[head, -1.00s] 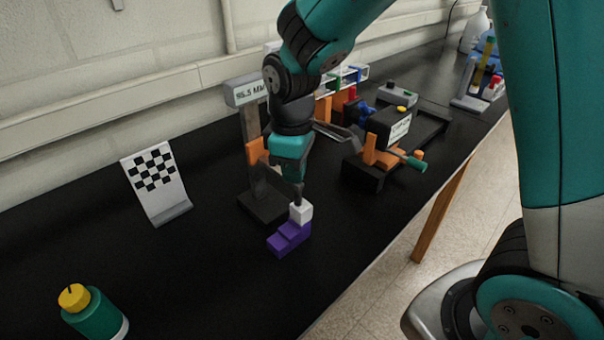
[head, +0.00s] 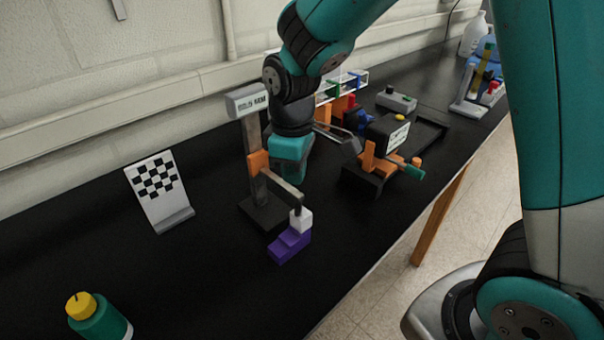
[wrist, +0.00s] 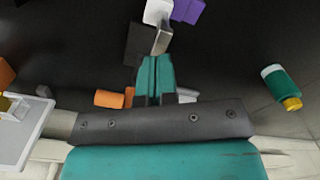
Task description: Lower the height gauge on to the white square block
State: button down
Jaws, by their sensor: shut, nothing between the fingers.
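The height gauge is a grey column with a display head (head: 247,102), an orange slider (head: 258,163) and a dark base (head: 264,213). Its grey measuring arm (head: 283,190) reaches right, its tip at the top of the white square block (head: 302,222). I cannot tell if they touch. In the wrist view the measuring arm (wrist: 162,38) lies just beyond my gripper (wrist: 155,60), with the white block (wrist: 157,10) further off. My gripper is shut and empty, beside the gauge. Its fingertips are unclear in the head view.
An orange and black device with a green handle (head: 384,150) stands to the right. A checkered board (head: 158,190) stands left, and a green bottle with a yellow cap (head: 98,318) is front left. The black bench between them is clear.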

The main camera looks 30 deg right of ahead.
notch_tip(320, 180, up, 6)
jog(key=p, duration=0.4)
jog(key=shift+f, duration=0.25)
jog(key=s+a+r+m+y+b, duration=0.1)
jog(key=s+a+r+y+b, duration=0.1)
jog(key=s, duration=0.7)
jog(key=s+a+r+m+y+b, duration=0.1)
jog(key=s+a+r+y+b, duration=0.1)
jog(key=s, duration=0.7)
jog(key=shift+s+a+r+m, duration=0.15)
jog(key=shift+s+r+m, duration=0.15)
jog(key=shift+r, duration=0.05)
dwell(1.2)
